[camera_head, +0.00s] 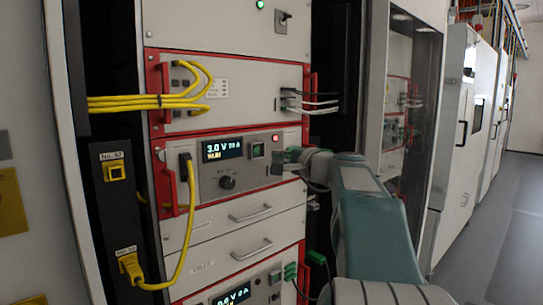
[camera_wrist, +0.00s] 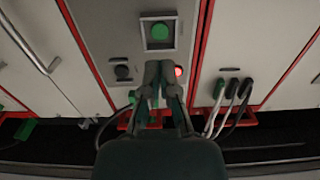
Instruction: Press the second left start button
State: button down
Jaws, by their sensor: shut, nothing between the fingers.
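In the head view, a cycler unit with a lit display (camera_head: 222,150) has a green square button (camera_head: 257,151) on its front, with a small red light (camera_head: 276,138) to its upper right. My gripper (camera_head: 282,160) is just right of that button, in front of the panel. In the wrist view, a green button (camera_wrist: 159,32) in a square frame is above my fingertips (camera_wrist: 160,68). My fingers are together and empty. The red light (camera_wrist: 178,71) shows just right of the fingertips. I cannot tell whether they touch the panel.
A dark knob (camera_head: 227,182) is below the display. Red handles (camera_head: 191,185) and yellow cables (camera_head: 150,102) stick out at the left. Black and white cables (camera_wrist: 232,97) are right of my gripper in the wrist view. Another unit with a display (camera_head: 232,297) is lower in the rack.

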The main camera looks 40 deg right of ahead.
jog(key=s, duration=0.6)
jog(key=shift+s, duration=0.25)
dwell(0.4)
jog(key=s+a+f+n+g+y, duration=0.1)
jog(key=a+f+n+g, duration=0.3)
jog(key=a, duration=0.5)
jog(key=a+f+n+g+y, duration=0.1)
jog(key=a+f+n+y, duration=0.1)
jog(key=a+f, duration=0.5)
jog(key=s+a+f+n+g+y, duration=0.1)
jog(key=a+f+n+g, duration=0.25)
jog(key=a, duration=0.65)
jog(key=s+a+f+n+g+h, duration=0.2)
jog(key=s+a+f+n, duration=0.1)
jog(key=s+f, duration=0.3)
jog(key=s+a+f+n+g+h, duration=0.2)
jog(key=s+a+f+n, duration=0.2)
jog(key=s+f, duration=0.3)
jog(key=shift+s+a+f+n, duration=0.15)
jog(key=shift+s+f+n, duration=0.15)
jog(key=shift+f+n, duration=0.4)
jog(key=shift+r, duration=0.1)
